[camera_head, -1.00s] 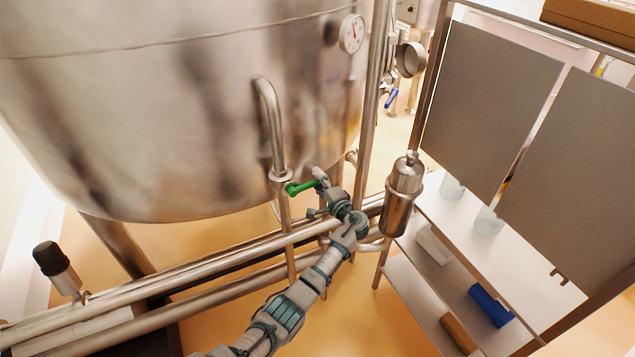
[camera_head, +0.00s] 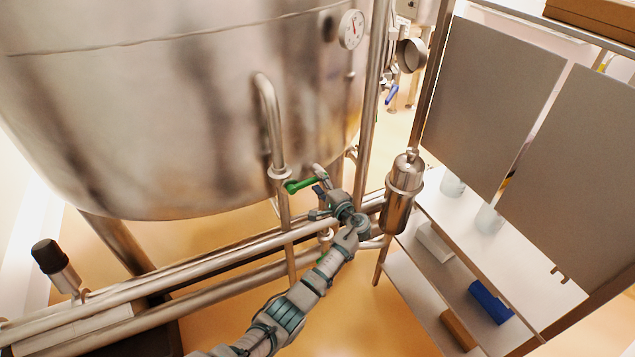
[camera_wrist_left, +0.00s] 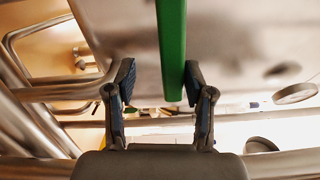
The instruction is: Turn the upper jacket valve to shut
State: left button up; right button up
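A valve with a green lever handle (camera_head: 298,186) sits by the pipe at the lower right side of the steel vessel. The lever points left in the head view. In the left wrist view the green lever (camera_wrist_left: 171,50) comes down from the top edge, its end between my two fingers in the picture. My left gripper (camera_head: 315,202) is open just right of and below the lever in the head view; it also shows in the left wrist view (camera_wrist_left: 161,85). Gaps show on both sides of the lever, narrower on the right. Its depth between the fingers is unclear. My right gripper is out of view.
The large steel vessel (camera_head: 180,110) fills the upper left. Horizontal pipes (camera_head: 190,271) run below it, and a vertical pipe (camera_head: 373,100) stands right of the valve. A steel canister (camera_head: 402,195) hangs close right of my gripper. A blue-handled valve (camera_head: 391,95) is further back.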

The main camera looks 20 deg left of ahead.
pick_arm(q)
jog(key=v, duration=1)
jog(key=shift+s, duration=0.35)
jog(key=shift+d+f, duration=0.15)
jog(key=shift+d, duration=0.05)
